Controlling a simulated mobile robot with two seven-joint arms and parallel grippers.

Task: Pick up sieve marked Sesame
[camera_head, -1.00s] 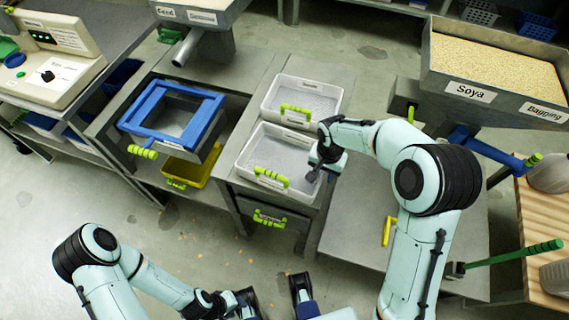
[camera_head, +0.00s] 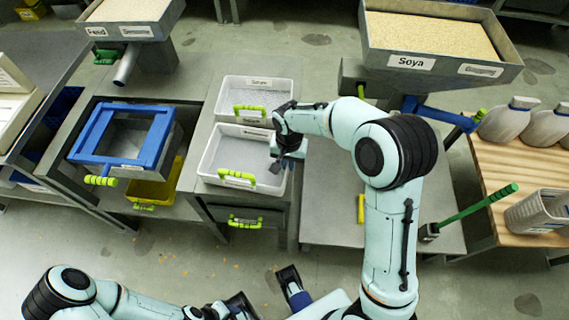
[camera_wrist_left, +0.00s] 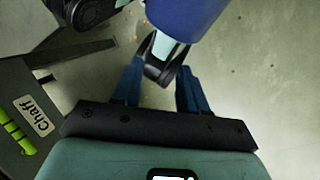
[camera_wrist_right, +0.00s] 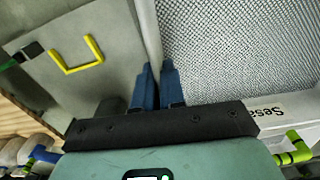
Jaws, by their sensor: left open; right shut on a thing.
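The sieve marked Sesame (camera_head: 212,160) is a white-rimmed tray with grey mesh and a lime-green handle, in the near place on the grey stand. In the right wrist view its mesh (camera_wrist_right: 240,45) and part of its label (camera_wrist_right: 265,113) show, cut off at "Sesa". My right gripper (camera_head: 277,166) is at the sieve's right side. In the right wrist view its blue fingers (camera_wrist_right: 158,80) are close together on the sieve's white side wall. My left gripper (camera_wrist_left: 160,88) is open, low over the floor, with a dark part of mine in front of it.
A second white sieve (camera_head: 285,94) sits just behind. A blue-framed sieve (camera_head: 156,142) stands left, above a yellow tray (camera_head: 150,192). A Chaff drawer (camera_wrist_left: 30,135) is beside my left gripper. A Soya hopper (camera_head: 375,50) rises behind my right arm.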

